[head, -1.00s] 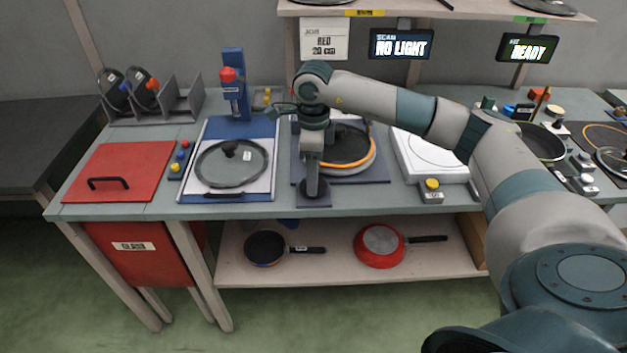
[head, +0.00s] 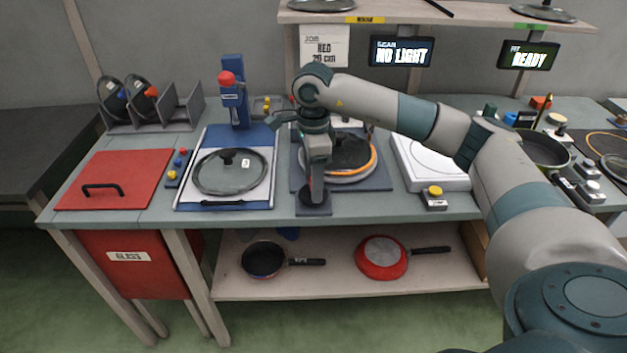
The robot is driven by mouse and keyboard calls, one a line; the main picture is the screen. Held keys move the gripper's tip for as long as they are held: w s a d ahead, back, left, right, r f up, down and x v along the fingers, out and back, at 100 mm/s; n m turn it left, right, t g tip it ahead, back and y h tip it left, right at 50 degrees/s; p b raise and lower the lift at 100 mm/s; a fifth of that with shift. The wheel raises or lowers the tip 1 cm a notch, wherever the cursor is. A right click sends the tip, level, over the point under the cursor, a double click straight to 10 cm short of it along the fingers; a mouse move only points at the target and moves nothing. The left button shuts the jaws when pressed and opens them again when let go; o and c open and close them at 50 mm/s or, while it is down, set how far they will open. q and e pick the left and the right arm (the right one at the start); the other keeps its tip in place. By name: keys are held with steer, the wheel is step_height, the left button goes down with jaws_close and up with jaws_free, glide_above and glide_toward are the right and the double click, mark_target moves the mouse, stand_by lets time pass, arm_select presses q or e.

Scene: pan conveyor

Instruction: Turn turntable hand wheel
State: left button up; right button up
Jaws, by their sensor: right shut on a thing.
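The turntable (head: 357,180) stands on a dark base plate at the middle of the bench, bearing a dark round piece (head: 350,152) with an orange rim. My right arm reaches in from the right and hides part of it. My right gripper (head: 317,198) points down at the plate's front left corner and is shut on the hand wheel there. The hand wheel (head: 313,209) shows as a dark disc under the fingers; most of it is hidden. My left gripper is out of view.
Left of it are a glass lid (head: 230,181) on a blue-edged tray, a blue post with a red knob (head: 227,79) and a red panel (head: 115,178). A white plate unit (head: 433,168) with a yellow button is on the right. Pans (head: 382,258) lie on the lower shelf.

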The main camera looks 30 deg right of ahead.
steer(key=o, duration=1)
steer(key=shift+o, duration=0.2)
steer(key=shift+r, duration=0.15)
steer(key=shift+r, duration=0.55)
arm_select(q)
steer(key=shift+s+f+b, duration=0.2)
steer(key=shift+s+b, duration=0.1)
steer(key=shift+b, duration=0.05)
arm_select(e)
step_height(320, 180, up, 16)
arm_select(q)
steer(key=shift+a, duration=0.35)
